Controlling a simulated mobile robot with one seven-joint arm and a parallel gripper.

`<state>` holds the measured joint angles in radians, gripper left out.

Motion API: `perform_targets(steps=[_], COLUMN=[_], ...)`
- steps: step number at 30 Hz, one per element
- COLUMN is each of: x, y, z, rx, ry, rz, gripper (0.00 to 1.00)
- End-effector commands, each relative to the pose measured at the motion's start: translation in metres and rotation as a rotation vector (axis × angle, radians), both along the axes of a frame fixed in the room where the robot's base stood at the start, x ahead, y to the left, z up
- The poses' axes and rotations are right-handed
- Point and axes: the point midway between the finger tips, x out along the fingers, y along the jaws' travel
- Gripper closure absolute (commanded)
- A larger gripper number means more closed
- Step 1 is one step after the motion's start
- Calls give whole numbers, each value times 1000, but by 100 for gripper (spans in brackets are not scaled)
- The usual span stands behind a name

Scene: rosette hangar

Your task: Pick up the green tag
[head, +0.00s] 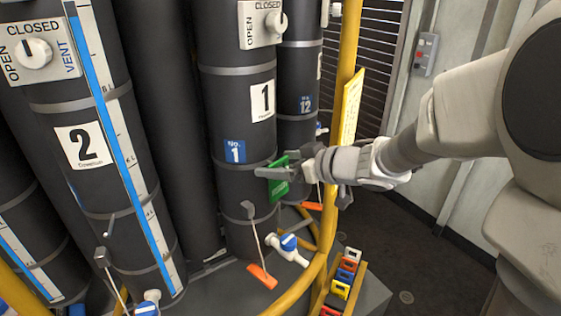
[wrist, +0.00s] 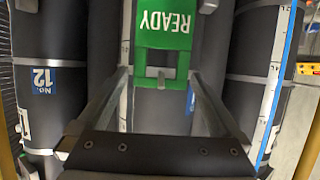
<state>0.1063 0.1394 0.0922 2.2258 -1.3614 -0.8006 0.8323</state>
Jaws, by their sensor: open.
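The green tag (head: 279,188) hangs at the front of the dark cylinder marked 1 (head: 240,205), low on its side. In the wrist view the tag (wrist: 165,28) reads "READY" upside down and has a rectangular opening in its narrower end. My gripper (head: 282,174) is at the tag in the head view and covers part of it. In the wrist view my gripper (wrist: 160,76) is open, with one finger to each side of the tag's narrow end. I cannot tell whether a finger touches it.
A yellow rail (head: 348,100) with a yellow sign stands right of the cylinder. A blue-and-white valve (head: 288,243) and an orange tag (head: 262,276) are below. A rack of coloured tags (head: 341,284) is at lower right. Cylinder 2 (head: 85,150) stands left.

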Motion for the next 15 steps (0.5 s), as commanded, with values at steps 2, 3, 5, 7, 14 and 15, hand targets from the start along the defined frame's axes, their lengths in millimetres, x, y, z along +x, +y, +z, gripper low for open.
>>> perform_targets(steps=[2,3,5,7,14,15], x=[3,3,4,4,4,4], y=[3,4,4,4,4,4], z=[-2,-3,-3,-2,-2,-2], rx=[1,1,1,0,0,0], ry=[1,1,1,0,0,0], rz=[1,0,0,-1,-1,-1], gripper=[0,0,0,0,31,38])
